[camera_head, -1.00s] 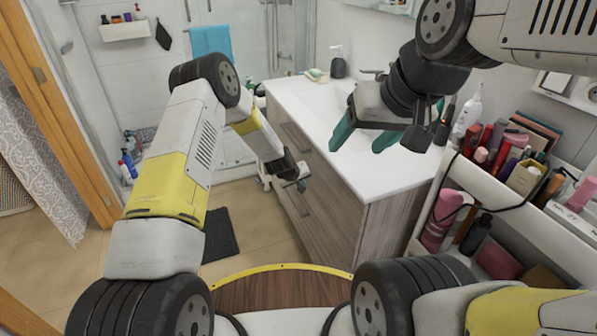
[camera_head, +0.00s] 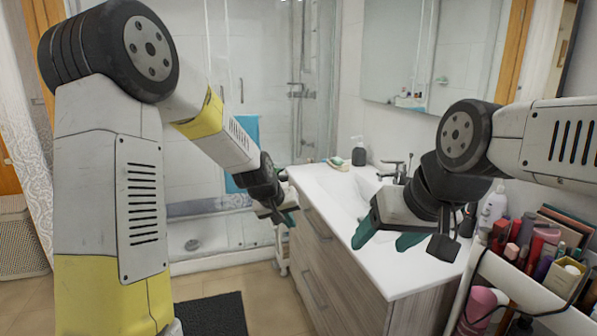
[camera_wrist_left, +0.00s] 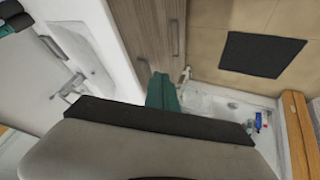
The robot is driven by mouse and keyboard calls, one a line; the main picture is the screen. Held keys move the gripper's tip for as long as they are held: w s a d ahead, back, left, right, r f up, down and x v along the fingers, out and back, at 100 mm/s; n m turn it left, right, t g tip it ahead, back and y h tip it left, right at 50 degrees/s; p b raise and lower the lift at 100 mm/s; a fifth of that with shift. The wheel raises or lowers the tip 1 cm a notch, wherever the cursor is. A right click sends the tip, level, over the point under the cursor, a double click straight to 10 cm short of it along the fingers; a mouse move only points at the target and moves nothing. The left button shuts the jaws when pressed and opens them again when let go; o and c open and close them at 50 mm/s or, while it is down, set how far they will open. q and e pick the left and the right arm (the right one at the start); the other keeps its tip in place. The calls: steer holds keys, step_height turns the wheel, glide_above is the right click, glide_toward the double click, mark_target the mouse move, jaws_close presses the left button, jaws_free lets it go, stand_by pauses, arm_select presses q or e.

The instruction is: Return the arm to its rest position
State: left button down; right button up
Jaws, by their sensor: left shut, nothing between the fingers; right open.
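My left arm comes in from the left in the head view. Its gripper (camera_head: 280,212) hangs in front of the vanity, shut and empty. In the left wrist view its teal fingers (camera_wrist_left: 163,92) are together with nothing between them. My right gripper (camera_head: 388,240) is open and empty, with teal fingers apart, above the white countertop (camera_head: 400,275) on the right.
The wood-front vanity (camera_head: 318,270) stands in the middle with a soap dispenser (camera_head: 359,152) at its back. A cart with several cosmetics (camera_head: 535,250) is at the right. A dark mat (camera_head: 213,315) lies on the floor.

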arm_select(q)
steer(key=s+a+r, duration=0.7)
steer(key=s+r, duration=0.4)
steer(key=s, duration=0.2)
steer(key=s+a+r, duration=0.1)
steer(key=s+a, duration=0.1)
steer(key=s, duration=0.6)
steer(key=s+a+r+m+y, duration=0.1)
steer(key=s+a+r, duration=0.1)
steer(key=s, duration=0.6)
steer(key=shift+a, duration=0.35)
steer(key=shift+s, duration=0.1)
